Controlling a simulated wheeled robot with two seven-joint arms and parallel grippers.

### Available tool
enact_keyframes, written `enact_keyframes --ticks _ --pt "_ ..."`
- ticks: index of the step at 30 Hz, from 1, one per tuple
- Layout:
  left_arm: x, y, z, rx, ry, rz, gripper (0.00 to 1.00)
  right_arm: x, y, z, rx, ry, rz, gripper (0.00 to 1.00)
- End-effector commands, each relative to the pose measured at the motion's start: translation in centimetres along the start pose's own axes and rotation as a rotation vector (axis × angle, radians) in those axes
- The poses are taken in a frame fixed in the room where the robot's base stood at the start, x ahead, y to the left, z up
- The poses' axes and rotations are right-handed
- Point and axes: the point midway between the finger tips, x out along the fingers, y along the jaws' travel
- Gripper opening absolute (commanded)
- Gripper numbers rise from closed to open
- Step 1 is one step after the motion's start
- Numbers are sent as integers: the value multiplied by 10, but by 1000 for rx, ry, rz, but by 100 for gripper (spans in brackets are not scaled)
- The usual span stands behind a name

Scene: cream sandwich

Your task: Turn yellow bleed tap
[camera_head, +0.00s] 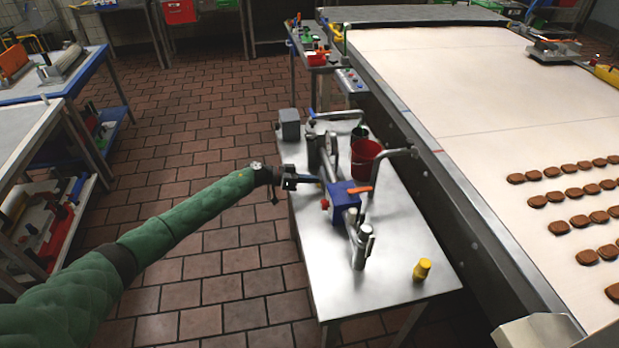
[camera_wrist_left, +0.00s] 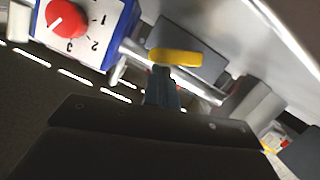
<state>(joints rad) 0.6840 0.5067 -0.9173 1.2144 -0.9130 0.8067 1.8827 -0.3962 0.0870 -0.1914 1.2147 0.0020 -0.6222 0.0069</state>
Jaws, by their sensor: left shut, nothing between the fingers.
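The yellow tap handle (camera_wrist_left: 174,57) shows in the left wrist view as a short bar beside a metal pipe. My left gripper (camera_head: 308,180) reaches in from the left at the near side of the pipework, just left of the blue box (camera_head: 345,203). Its fingers are shut and empty. In the wrist view the fingertips (camera_wrist_left: 163,72) lie just below the yellow handle in the picture; whether they touch it I cannot tell. The blue-edged box with a red dial (camera_wrist_left: 67,19) is at the upper left.
The steel table (camera_head: 385,300) carries the pipework, a red bucket (camera_head: 366,160), an orange lever (camera_head: 358,189) and a small yellow object (camera_head: 422,270). A conveyor (camera_head: 480,130) with rows of brown biscuits runs along the right. Floor left of the table is clear.

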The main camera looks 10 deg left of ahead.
Motion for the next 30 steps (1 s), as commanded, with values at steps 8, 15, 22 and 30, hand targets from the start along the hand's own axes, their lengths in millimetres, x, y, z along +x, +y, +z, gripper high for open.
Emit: enact_keyframes --ticks 8,15,22,30 --pt "2 6 6 184 -1 -45 0 13 8 5 -5 11 8 36" --pt "3 8 11 196 -1 -48 0 20 18 16 -13 18 18 36" --pt "3 8 13 194 -1 -48 0 26 22 24 -16 17 22 36" --pt "3 8 13 194 -1 -48 0 26 18 18 -13 21 18 36"
